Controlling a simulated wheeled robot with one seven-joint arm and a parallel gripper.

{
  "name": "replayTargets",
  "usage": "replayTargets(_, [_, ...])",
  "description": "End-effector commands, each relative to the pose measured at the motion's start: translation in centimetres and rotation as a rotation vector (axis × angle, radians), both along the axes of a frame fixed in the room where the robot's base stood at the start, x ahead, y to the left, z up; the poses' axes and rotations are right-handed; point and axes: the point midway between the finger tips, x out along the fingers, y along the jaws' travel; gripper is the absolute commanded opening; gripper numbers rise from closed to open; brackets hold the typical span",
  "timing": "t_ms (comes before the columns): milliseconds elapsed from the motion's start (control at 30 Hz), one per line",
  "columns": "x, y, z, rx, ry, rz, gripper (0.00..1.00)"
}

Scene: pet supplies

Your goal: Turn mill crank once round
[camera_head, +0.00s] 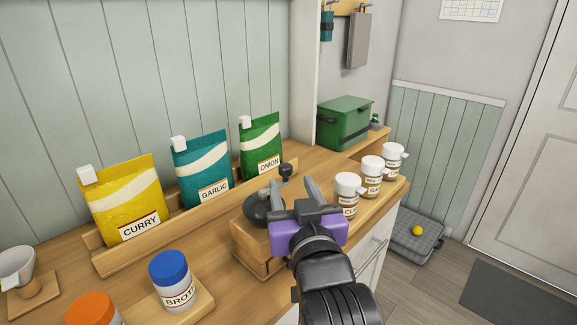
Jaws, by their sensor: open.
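The mill stands on the counter near the picture's centre, with a wooden box body (252,242) and a dark domed top (260,208). A dark round knob (286,170), which looks like the end of the mill's crank, shows just behind my fingers. My gripper (294,184) is open, over the right side of the mill. My gripper hides the crank arm and the mill's right side.
Yellow curry (125,200), teal garlic (202,170) and green onion (261,147) pouches stand in a wooden rack behind the mill. White-capped jars (371,178) stand to the right near the counter edge. A blue-lidded broth jar (175,285) and an orange-lidded jar (93,310) stand front left.

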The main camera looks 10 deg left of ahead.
Motion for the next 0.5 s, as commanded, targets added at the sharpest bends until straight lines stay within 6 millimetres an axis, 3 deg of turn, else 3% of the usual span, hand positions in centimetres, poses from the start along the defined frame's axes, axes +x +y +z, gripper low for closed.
replayTargets(167, [1.1,0.3,-0.3,-0.004,0.017,-0.001,0.48])
replayTargets(500, [5.9,1.8,-0.3,-0.003,0.016,-0.001,0.48])
